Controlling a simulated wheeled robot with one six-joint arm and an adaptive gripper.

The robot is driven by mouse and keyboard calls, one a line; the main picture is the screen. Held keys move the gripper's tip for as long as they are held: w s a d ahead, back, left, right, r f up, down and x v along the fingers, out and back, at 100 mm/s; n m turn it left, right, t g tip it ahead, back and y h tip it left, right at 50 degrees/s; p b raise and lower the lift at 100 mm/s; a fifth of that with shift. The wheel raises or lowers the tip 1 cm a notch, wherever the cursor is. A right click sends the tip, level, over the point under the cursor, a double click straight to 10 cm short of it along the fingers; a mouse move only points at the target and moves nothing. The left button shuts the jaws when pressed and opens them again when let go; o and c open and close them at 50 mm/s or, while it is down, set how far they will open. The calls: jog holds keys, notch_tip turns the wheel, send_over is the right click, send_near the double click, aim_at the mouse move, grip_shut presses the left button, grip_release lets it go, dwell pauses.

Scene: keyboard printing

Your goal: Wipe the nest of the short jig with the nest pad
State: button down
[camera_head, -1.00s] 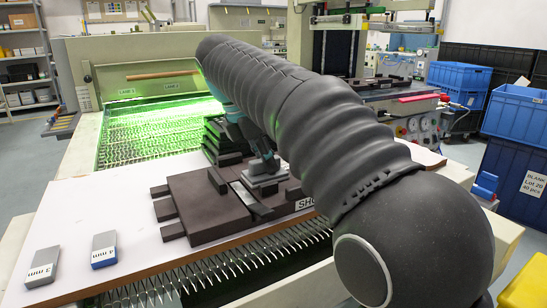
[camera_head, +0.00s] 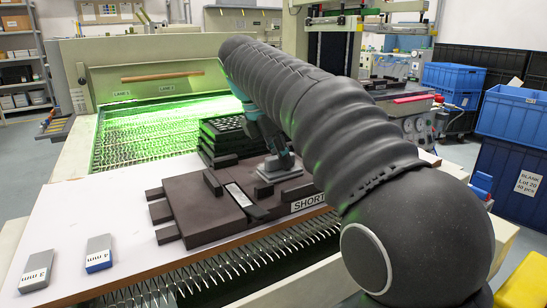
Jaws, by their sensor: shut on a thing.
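The short jig (camera_head: 190,205) is a dark brown block on the white table, with a "SHORT" label (camera_head: 308,202) on its front right. A pale grey strip (camera_head: 240,195) and dark raised blocks sit on its top. My gripper (camera_head: 276,160) points down over the jig's right part and is shut on the nest pad (camera_head: 281,174), a flat grey block. The pad is at the jig's top surface; whether it touches the nest, I cannot tell. The nest is largely hidden by the pad, gripper and arm.
A stack of dark trays (camera_head: 222,137) stands behind the jig, near the green-lit conveyor (camera_head: 145,135). A spiked belt (camera_head: 215,272) runs along the front edge.

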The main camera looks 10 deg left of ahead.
jog(key=shift+w+d+f, duration=0.1)
jog(key=shift+w+d, duration=0.85)
jog(key=shift+d, duration=0.3)
jog(key=shift+w+d, duration=0.9)
jog(key=shift+d, duration=0.3)
notch_tip(320, 180, up, 8)
dwell(2.3)
